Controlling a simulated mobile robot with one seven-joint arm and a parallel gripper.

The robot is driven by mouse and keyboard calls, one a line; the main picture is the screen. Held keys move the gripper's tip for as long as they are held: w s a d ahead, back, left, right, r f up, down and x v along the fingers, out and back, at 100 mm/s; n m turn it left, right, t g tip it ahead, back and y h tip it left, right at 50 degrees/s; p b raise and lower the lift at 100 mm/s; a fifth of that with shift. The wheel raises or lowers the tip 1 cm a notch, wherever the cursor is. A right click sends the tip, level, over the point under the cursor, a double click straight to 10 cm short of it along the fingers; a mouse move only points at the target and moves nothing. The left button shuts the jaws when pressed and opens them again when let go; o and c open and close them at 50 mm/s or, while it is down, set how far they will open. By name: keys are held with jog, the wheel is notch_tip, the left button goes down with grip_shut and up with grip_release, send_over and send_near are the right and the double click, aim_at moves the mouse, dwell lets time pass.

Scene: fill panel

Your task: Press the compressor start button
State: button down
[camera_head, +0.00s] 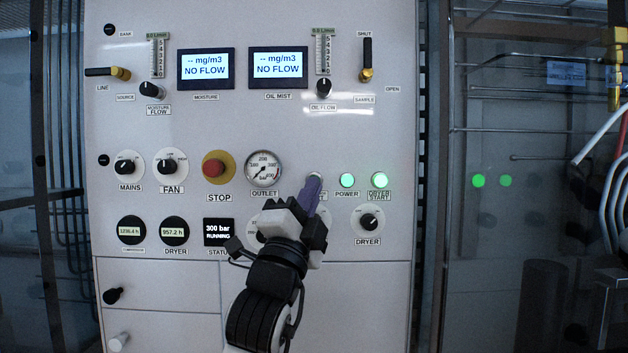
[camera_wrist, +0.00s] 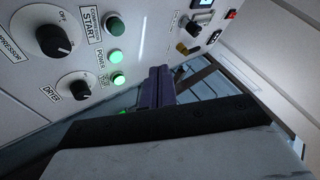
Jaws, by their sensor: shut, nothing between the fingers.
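The compressor start button (camera_wrist: 114,26) is a round green button beside its "COMPRESSOR START" label in the wrist view. It looks darker green than the two lit lights below it. In the head view my gripper covers most of that spot, left of the POWER light. My gripper (camera_head: 312,184) is shut and empty, with its purple fingers pointing up at the panel there. In the wrist view the fingers (camera_wrist: 160,72) appear to the right of the button column. I cannot tell whether the fingertips touch the button. The status display (camera_head: 218,232) reads "300 bar RUNNING".
The POWER light (camera_head: 347,180) and dryer start button (camera_head: 379,180) glow green close to the right of my fingers. The outlet gauge (camera_head: 263,169) and red stop button (camera_head: 218,168) lie to the left. The dryer knob (camera_head: 368,222) sits low at the right.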

jog(key=w, duration=0.7)
jog(key=shift+p, duration=0.45)
jog(key=shift+w, duration=0.15)
dwell(1.5)
jog(key=shift+w, duration=0.3)
jog(key=shift+w, duration=0.55)
dwell(0.6)
jog(key=shift+s+b, duration=0.15)
jog(key=shift+b, duration=0.15)
jog(key=shift+s+b, duration=0.3)
jog(key=shift+s, duration=0.5)
